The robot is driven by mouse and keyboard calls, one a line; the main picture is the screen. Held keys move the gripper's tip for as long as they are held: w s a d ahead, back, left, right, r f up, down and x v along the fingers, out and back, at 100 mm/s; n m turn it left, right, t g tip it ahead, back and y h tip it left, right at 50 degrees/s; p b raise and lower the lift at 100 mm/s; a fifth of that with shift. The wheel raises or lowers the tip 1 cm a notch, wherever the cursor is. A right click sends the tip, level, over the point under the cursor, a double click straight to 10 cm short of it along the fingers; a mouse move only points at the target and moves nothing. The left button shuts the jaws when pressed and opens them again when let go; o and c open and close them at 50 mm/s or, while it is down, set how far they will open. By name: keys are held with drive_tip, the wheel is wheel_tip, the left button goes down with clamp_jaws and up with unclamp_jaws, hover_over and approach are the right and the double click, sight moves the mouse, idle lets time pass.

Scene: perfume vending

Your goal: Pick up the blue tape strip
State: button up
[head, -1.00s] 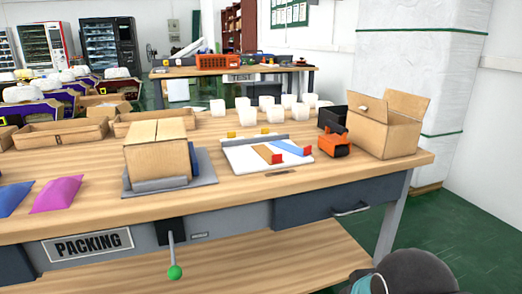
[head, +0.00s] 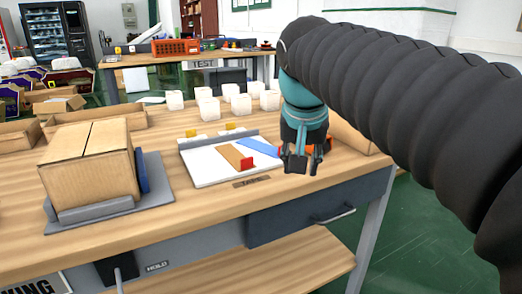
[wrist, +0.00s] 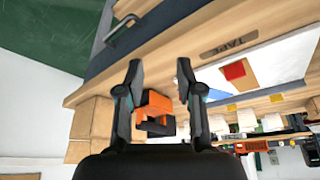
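The blue tape strip (head: 258,147) lies on a white board (head: 205,180) on the packing table, to the right of a brown strip (head: 232,157) that has a red end tab. My gripper (head: 301,172) hangs just right of the board and hides the right end of the blue strip. In the wrist view my gripper (wrist: 160,75) is open with nothing between its fingertips. The white board (wrist: 290,58) with a red tab (wrist: 234,71) shows right of the fingers there, upside down.
An orange tape dispenser (wrist: 155,112) stands behind my fingers. A closed cardboard box (head: 90,170) sits on a grey tray at left. An open box (head: 352,137) is partly hidden by my arm. Several white cubes (head: 209,108) stand behind the board.

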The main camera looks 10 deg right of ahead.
drive_tip(key=w+a+r+m+g+h+b, duration=0.1)
drive_tip(key=w+a+r+m, duration=0.1)
drive_tip(key=w+r+m, duration=0.3)
drive_tip(key=w+a+r+m+h, duration=0.15)
drive_tip(key=w+r, duration=0.25)
drive_tip(key=w, duration=0.4)
drive_tip(key=shift+n+y, duration=0.25)
drive_tip(key=b+x, duration=0.4)
drive_tip(key=x, duration=0.9)
drive_tip(key=shift+f+b, duration=0.35)
clamp_jaws()
